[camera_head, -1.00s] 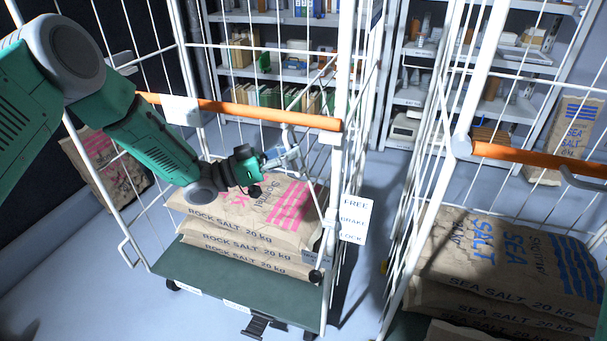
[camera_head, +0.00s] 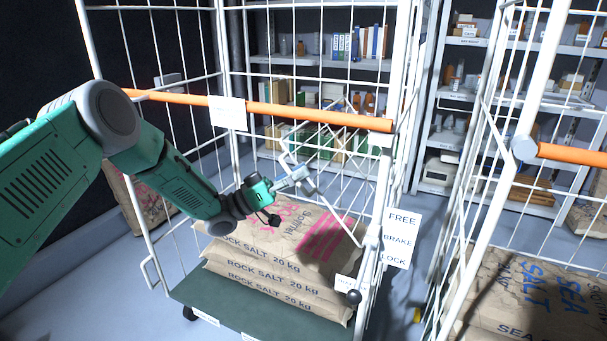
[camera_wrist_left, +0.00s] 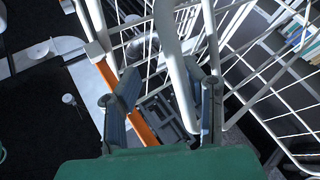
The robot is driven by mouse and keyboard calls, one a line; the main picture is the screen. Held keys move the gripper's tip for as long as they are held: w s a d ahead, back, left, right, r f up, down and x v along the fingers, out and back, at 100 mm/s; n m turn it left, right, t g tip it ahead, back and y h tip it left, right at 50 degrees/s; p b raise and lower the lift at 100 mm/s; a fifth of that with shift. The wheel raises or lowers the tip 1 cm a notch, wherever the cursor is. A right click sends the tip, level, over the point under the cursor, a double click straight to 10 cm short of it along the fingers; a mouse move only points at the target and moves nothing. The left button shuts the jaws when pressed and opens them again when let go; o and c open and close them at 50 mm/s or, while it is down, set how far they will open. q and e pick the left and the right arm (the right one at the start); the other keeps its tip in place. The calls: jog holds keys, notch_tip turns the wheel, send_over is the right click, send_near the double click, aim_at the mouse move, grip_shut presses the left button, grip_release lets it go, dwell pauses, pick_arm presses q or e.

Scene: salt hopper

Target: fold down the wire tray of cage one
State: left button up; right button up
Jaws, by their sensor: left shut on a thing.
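The left roll cage, with an orange bar (camera_head: 330,116) across it, holds stacked rock salt sacks (camera_head: 270,262). A white bent wire frame (camera_head: 333,220), apparently the wire tray's edge, slants inside the cage near its right side, above the sacks. My left gripper (camera_head: 298,175) reaches in below the orange bar and is shut on this frame. In the left wrist view a thick white bar (camera_wrist_left: 176,75) runs between the fingers of my left gripper (camera_wrist_left: 165,100). The rest of the tray is hard to tell from the cage mesh. My right gripper is not in view.
A sign reading free, brake and lock (camera_head: 401,238) hangs at the cage's right post. A second cage with sea salt sacks (camera_head: 520,290) stands at the right, with a narrow gap of floor between. Shelves (camera_head: 300,60) stand behind.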

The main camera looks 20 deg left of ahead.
pick_arm(q)
jog(key=d+f+b+v, duration=0.1)
jog(key=b+v, duration=0.1)
jog(key=v, duration=1.3)
jog(key=shift+s+a+b, duration=0.2)
jog(key=shift+s+b, duration=0.15)
jog(key=shift+b, duration=0.05)
dwell(0.5)
jog(key=shift+f, duration=0.1)
dwell(0.3)
